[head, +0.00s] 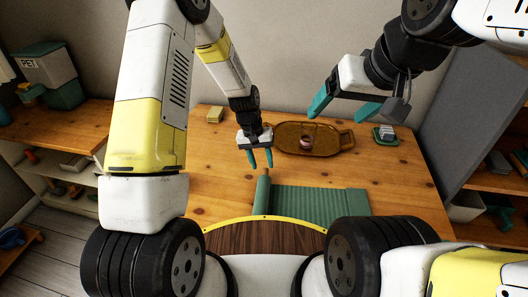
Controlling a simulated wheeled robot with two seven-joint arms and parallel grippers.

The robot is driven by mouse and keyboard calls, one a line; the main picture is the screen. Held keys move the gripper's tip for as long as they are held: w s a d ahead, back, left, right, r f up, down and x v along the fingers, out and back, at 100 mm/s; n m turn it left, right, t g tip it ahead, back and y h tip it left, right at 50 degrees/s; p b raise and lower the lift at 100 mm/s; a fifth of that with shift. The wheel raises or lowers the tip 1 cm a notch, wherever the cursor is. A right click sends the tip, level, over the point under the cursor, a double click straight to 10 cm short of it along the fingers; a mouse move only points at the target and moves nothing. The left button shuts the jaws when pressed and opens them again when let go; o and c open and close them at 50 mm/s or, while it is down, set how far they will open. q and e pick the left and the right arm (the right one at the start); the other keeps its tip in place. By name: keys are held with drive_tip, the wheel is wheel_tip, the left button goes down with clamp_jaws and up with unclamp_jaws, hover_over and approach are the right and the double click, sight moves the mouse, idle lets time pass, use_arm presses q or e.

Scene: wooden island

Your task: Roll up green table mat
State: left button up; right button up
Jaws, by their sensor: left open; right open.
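The green table mat (310,200) lies on the wooden island, near its front edge. Its left end is a rolled or raised green cylinder (262,195), and the rest lies flat to the right, with a fold or seam near its right end. My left gripper (260,162) is open and empty, pointing down just behind the mat's left end. My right gripper (345,108) is open and empty, raised high over the right part of the island, away from the mat. The mat's front edge is partly hidden by my own body.
A brown oval tray (338,139) with a small round item (306,141) stands behind the mat. A green dish with a pale stack (386,134) is at the back right. The island top (215,185) left of the mat is clear.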

sight(265, 171)
use_arm(q)
drive_tip(key=shift+d+f, duration=0.2)
drive_tip(key=shift+f, duration=0.8)
drive_tip(key=shift+d+f, duration=0.2)
drive_tip(key=shift+f, duration=0.75)
clamp_jaws()
drive_tip(key=s+d, duration=0.1)
drive_tip(key=d, duration=0.7)
drive_tip(key=s+d, duration=0.1)
drive_tip(key=d, duration=1.7)
drive_tip(key=shift+s+d, duration=0.15)
drive_tip(key=shift+s, duration=0.25)
unclamp_jaws()
drive_tip(key=shift+r, duration=0.1)
wheel_tip(265, 171, up, 8)
drive_tip(key=a, duration=0.1)
drive_tip(key=shift+a+f, duration=0.25)
drive_tip(key=shift+a, duration=0.05)
